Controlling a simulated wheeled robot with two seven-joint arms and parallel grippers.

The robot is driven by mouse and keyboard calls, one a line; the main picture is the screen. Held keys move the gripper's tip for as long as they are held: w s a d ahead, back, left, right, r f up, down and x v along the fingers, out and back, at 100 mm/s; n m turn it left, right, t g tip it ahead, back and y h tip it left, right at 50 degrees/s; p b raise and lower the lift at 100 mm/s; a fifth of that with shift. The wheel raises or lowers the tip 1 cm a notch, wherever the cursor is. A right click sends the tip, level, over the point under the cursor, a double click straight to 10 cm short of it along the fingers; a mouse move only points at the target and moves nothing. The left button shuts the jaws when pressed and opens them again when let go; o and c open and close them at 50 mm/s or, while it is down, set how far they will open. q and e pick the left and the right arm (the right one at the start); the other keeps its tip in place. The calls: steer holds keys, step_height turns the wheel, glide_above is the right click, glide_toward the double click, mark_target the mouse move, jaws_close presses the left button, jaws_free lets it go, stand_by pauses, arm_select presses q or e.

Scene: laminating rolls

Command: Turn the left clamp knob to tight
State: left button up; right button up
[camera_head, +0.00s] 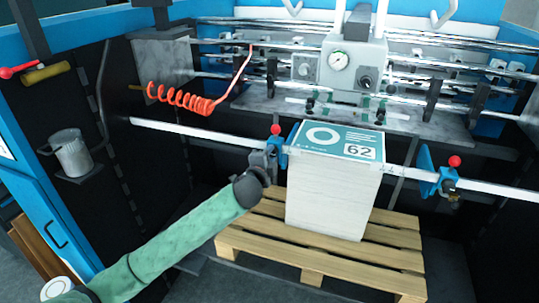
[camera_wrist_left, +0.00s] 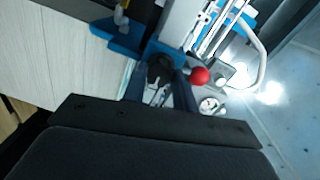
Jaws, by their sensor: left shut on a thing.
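The left clamp (camera_head: 293,137) is a blue plate on the white rail, beside the paper stack's left edge, with a red ball (camera_head: 276,129) on top. My left gripper (camera_head: 270,153) is at this clamp, its arm reaching in from the lower left. In the left wrist view my two fingers (camera_wrist_left: 159,84) are shut on the dark clamp knob (camera_wrist_left: 160,68); the red ball (camera_wrist_left: 200,76) is just right of them. The gripper hides the knob in the head view, and its turn position cannot be told. My right gripper is not in view.
The paper stack (camera_head: 332,198), marked 62, stands on a wooden pallet (camera_head: 270,253). A right clamp (camera_head: 428,172) with a red ball is on the same rail (camera_head: 190,131). A coiled orange hose (camera_head: 185,97) hangs above the rail. A metal mug (camera_head: 71,153) is at the left.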

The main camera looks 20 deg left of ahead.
arm_select(q)
steer(key=shift+m, duration=0.3)
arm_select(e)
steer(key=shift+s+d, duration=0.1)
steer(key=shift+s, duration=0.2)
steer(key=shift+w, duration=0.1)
arm_select(q)
steer(key=o, duration=1)
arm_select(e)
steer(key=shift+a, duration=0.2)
arm_select(q)
steer(key=shift+s, duration=0.1)
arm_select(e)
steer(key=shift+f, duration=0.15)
arm_select(q)
steer(key=shift+s+f, duration=0.1)
steer(key=shift+s, duration=0.15)
steer(key=shift+s+a+r+b, duration=0.15)
steer(key=shift+s+b, duration=0.7)
steer(key=shift+s, duration=0.9)
steer(key=shift+s+d+r+b, duration=0.15)
steer(key=shift+s+b, duration=0.7)
steer(key=shift+s, duration=0.9)
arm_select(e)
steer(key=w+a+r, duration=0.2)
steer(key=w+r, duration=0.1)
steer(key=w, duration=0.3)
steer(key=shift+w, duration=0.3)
